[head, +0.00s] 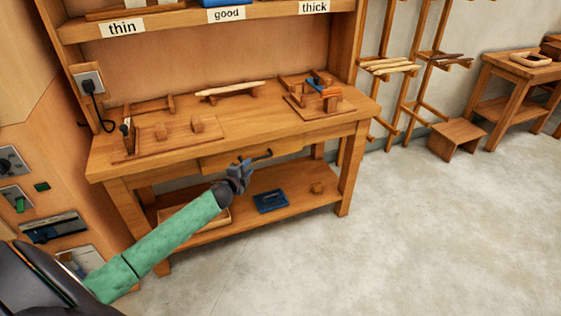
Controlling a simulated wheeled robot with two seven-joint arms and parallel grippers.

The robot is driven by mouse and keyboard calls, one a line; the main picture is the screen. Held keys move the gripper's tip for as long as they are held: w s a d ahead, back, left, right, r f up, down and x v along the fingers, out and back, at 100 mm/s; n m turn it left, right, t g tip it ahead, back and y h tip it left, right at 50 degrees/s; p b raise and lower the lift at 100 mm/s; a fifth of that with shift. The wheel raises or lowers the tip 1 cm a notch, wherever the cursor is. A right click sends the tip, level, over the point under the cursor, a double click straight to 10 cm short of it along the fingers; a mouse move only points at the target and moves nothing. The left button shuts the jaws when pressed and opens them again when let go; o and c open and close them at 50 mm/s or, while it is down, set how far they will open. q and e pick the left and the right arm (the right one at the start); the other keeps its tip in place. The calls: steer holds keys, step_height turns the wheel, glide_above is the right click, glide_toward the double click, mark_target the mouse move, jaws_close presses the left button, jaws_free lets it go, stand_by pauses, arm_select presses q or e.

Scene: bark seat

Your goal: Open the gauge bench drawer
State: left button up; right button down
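The gauge bench (110,170) is a wooden workbench with a lower shelf and a back board. A dark bar handle (262,156) shows at the drawer front. My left gripper (243,168) is at the left end of this handle, with my green-sleeved arm reaching in from the lower left. The fingers are small and dark against the handle, so I cannot tell whether they grip it. My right gripper is out of view.
Wooden jigs (165,135) and a pale stick (230,89) lie on the bench top. A blue tray (270,201) sits on the lower shelf. A wooden stool (456,139) and rack stand to the right. The floor (400,240) before the bench is clear.

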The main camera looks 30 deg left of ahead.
mark_target(256, 159)
arm_select(q)
steer(key=shift+w, duration=0.6)
steer(key=shift+w+a+f+p, duration=0.1)
steer(key=shift+w+f+p, duration=0.1)
steer(key=shift+w, duration=0.85)
steer(key=shift+w+a+f+p, duration=0.1)
steer(key=shift+w+f+p, duration=0.05)
steer(key=shift+w, duration=0.95)
steer(key=shift+w+a+f+p, duration=0.1)
steer(key=shift+w+f+p, duration=0.1)
steer(key=shift+w, duration=0.85)
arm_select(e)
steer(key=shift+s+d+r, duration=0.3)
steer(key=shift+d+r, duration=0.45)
arm_select(q)
steer(key=shift+c, duration=0.2)
jaws_close()
